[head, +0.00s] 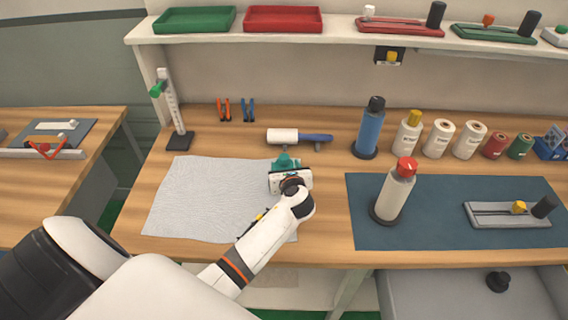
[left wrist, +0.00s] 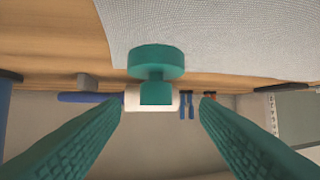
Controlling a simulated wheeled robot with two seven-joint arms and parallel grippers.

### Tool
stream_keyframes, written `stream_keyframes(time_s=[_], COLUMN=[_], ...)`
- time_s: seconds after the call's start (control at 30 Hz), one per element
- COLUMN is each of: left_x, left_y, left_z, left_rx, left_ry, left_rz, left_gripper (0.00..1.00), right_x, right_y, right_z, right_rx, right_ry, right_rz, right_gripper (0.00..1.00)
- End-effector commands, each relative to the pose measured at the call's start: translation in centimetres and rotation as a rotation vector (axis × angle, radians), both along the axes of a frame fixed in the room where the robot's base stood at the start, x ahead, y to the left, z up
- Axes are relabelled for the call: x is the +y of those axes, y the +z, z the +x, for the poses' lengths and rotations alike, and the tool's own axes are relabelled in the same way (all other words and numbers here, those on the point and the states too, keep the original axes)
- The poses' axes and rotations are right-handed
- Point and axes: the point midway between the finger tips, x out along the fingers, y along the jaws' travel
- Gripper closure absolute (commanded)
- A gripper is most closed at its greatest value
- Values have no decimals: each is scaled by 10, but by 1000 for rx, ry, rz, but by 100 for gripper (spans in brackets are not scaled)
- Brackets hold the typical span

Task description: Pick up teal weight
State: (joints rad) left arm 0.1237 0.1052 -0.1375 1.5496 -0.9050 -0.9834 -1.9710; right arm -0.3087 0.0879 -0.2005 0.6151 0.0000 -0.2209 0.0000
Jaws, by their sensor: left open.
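The teal weight (head: 286,160), a round disc with a knob, is by the far right corner of the white quilted mat (head: 200,195). In the left wrist view the weight (left wrist: 155,62) is ahead, near the mat's edge, with its knob between the lines of the two fingers. My left gripper (head: 286,170) is open and empty, just on the near side of the weight and partly covering it in the head view. In the left wrist view both teal textured fingers (left wrist: 160,108) stand apart, one on each side. My right gripper is out of view.
A white roller with a blue handle (head: 316,138) lies just behind the weight. A red-capped bottle (head: 395,190) stands on the blue mat (head: 450,232) to the right. A blue bottle (head: 370,130) and several spools stand behind. A stand (head: 180,140) is at left.

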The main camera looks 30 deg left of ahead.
Motion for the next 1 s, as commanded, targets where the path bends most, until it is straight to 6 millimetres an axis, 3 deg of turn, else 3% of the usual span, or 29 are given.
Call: stream_keyframes(time_s=[0.07, 0.17, 0.47, 0.7, 0.93, 1.0], left_x=[8, 13, 28, 43, 43, 43], left_y=[-4, -7, -19, -29, -30, -30], left_z=[9, 14, 37, 53, 54, 54], left_rx=[1, 0, -1, -2, -1, -1], left_ry=[3, 2, 3, 2, 2, 2], left_rz=[1, 0, -2, -3, -2, -2], left_gripper=[44, 44, 44, 44, 44, 54], right_x=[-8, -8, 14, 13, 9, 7], right_y=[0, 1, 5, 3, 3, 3], right_z=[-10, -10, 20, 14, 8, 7], right_rx=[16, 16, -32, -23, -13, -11], right_ry=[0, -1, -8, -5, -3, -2], right_rz=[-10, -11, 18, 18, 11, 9], right_gripper=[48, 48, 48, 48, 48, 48])
